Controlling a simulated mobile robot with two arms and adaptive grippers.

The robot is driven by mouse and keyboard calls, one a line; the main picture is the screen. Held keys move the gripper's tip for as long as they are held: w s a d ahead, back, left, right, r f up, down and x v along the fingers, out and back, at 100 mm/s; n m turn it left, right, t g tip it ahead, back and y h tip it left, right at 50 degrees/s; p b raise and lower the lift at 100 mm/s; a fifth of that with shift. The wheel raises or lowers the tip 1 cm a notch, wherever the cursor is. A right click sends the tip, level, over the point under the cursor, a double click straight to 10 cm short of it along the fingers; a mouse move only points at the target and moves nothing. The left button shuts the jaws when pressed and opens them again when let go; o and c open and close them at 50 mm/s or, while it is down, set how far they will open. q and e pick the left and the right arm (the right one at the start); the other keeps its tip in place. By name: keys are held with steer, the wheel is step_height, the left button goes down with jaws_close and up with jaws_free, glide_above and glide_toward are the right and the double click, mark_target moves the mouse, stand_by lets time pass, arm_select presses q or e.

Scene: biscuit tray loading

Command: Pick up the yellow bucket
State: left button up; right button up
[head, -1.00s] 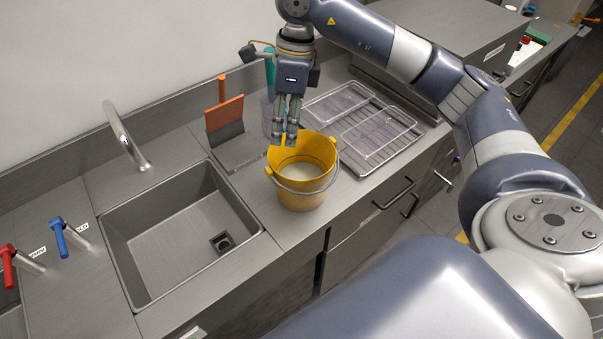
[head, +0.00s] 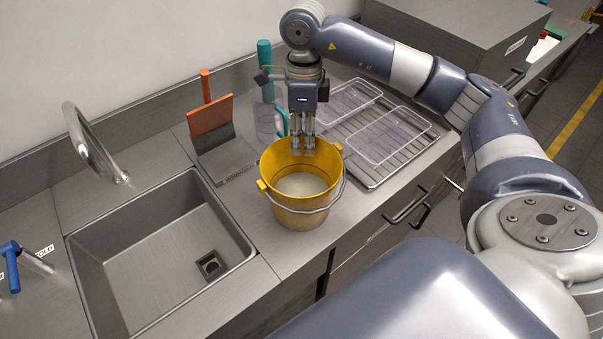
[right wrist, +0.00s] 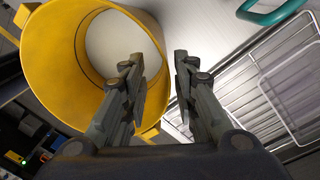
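The yellow bucket (head: 284,208) stands upright on the counter, right of the sink, with its wire handle hanging down at the front right. It holds something pale, or has a pale inside bottom. My right gripper (head: 303,151) points down at the bucket's far rim. In the right wrist view, the right gripper (right wrist: 158,62) is open. The bucket's wall (right wrist: 45,62) fills the left side there. One finger overlaps the bucket's opening and the other is outside, with the rim between them. I cannot tell whether they touch it. My left gripper is not in view.
A wire rack (head: 367,165) with clear trays stands right of the bucket. An orange-handled scraper (head: 210,116), a teal-handled tool (head: 265,56) and a clear container (head: 267,118) are behind. The sink (head: 160,255) and tap (head: 92,140) are left.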

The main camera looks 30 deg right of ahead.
mark_target(304, 157)
steer(key=shift+s+f, duration=0.1)
steer(key=shift+f, duration=0.25)
step_height(304, 157, down, 5)
steer(key=p, duration=0.2)
steer(key=shift+d+p, duration=0.1)
steer(key=shift+p, duration=0.25)
steer(key=shift+f, duration=0.3)
steer(key=shift+c, duration=0.4)
steer(key=c, duration=0.5)
jaws_close()
